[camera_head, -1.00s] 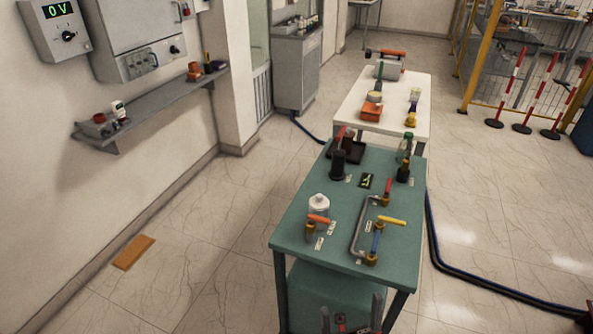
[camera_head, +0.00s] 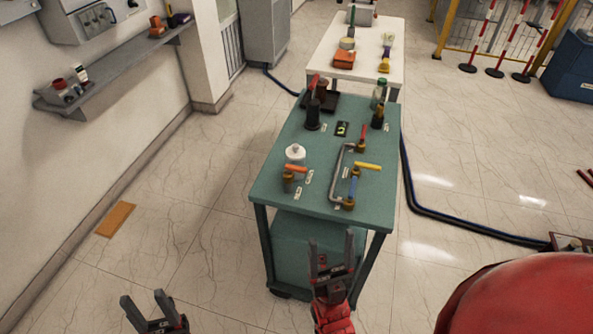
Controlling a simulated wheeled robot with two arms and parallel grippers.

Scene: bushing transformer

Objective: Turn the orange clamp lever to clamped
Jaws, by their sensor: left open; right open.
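The orange clamp lever (camera_head: 296,168) sits on a short brass-coloured post near the front left corner of the green table (camera_head: 322,205). It lies roughly sideways in the picture, with small white labels beside it that are too small to read. My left gripper (camera_head: 142,301) is open and empty at the bottom left, over the floor. My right gripper (camera_head: 331,255) is open and empty, in front of the table's near side and below its top in the picture. Both grippers are apart from the lever.
A white bottle (camera_head: 295,153) stands just behind the orange lever. A bent grey pipe with a yellow lever (camera_head: 367,166) and a red lever (camera_head: 363,132) stands to its right. Dark posts stand farther back. A white table (camera_head: 324,62) is behind.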

